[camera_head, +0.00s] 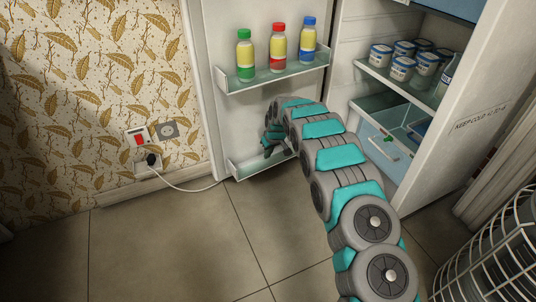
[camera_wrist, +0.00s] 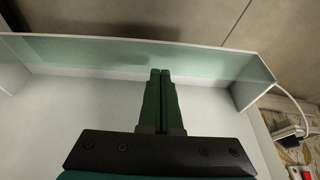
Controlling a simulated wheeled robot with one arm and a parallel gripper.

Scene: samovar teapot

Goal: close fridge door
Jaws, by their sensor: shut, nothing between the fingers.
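The fridge door (camera_head: 245,112) stands wide open on the left, with its inner face and two shelves showing. The fridge body (camera_head: 345,60) is open to its right. My gripper (camera_head: 268,151) is at the inner side of the door, just above the lower door shelf (camera_head: 262,168). In the wrist view my gripper (camera_wrist: 160,72) is shut and empty, its tips over the greenish wall of the lower shelf (camera_wrist: 215,62). The pale inner face of the door (camera_wrist: 60,115) lies behind it. I cannot tell whether the fingers touch the door or shelf.
Three bottles with green, red (camera_head: 278,48) and blue caps stand on the upper door shelf. The fridge holds several jars (camera_head: 402,68) and a drawer (camera_head: 385,140). A plug and cable (camera_head: 152,160) are by the left wall. A wire basket (camera_head: 500,250) is at lower right. Floor tiles left are clear.

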